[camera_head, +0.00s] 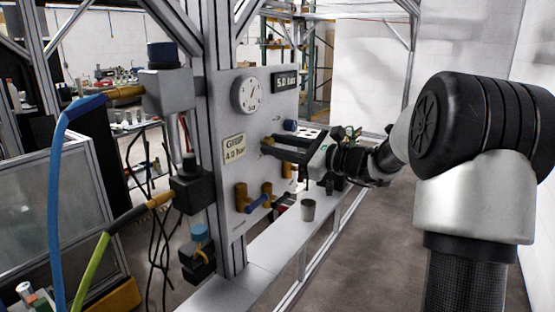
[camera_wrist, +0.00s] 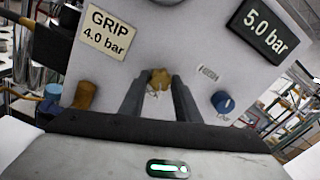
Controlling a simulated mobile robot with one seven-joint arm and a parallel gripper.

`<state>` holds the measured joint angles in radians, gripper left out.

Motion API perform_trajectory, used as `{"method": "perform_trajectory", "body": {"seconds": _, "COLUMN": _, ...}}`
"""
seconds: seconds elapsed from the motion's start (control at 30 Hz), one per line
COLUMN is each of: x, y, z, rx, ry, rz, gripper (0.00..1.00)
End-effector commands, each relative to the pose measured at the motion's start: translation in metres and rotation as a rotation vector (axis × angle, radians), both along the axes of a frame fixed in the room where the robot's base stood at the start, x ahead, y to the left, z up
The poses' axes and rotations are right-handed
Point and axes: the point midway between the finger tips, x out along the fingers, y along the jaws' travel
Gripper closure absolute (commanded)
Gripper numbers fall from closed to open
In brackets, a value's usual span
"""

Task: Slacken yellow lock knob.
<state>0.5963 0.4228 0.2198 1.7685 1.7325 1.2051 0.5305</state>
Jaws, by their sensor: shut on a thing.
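A small yellow knob (camera_wrist: 160,78) sits on the grey panel (camera_wrist: 140,60) in the wrist view. My gripper (camera_wrist: 158,85) has one dark finger on each side of it and is shut on it. In the head view my gripper (camera_head: 268,147) reaches in from the right, its fingertips at the panel face. The fingers largely hide the knob there. How far the knob is turned cannot be told.
A blue knob (camera_wrist: 223,102) is on the panel right of my fingers. The panel bears a round gauge (camera_head: 247,95), a GRIP 4.0 bar label (camera_head: 234,148) and a 5.0 bar display (camera_head: 286,82). A grey cup (camera_head: 308,210) stands on the ledge below.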

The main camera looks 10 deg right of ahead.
Motion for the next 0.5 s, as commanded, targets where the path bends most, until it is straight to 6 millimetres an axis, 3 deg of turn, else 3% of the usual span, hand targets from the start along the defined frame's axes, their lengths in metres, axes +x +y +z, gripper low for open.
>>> {"method": "perform_trajectory", "body": {"seconds": 0.03, "x": -0.0002, "y": 0.0003, "z": -0.0074, "rx": -0.035, "ry": -0.034, "rz": 0.001, "gripper": 0.93}}
{"method": "perform_trajectory", "body": {"seconds": 0.5, "x": -0.0002, "y": -0.0001, "z": -0.0082, "rx": -0.35, "ry": -0.35, "rz": -0.001, "gripper": 0.93}}
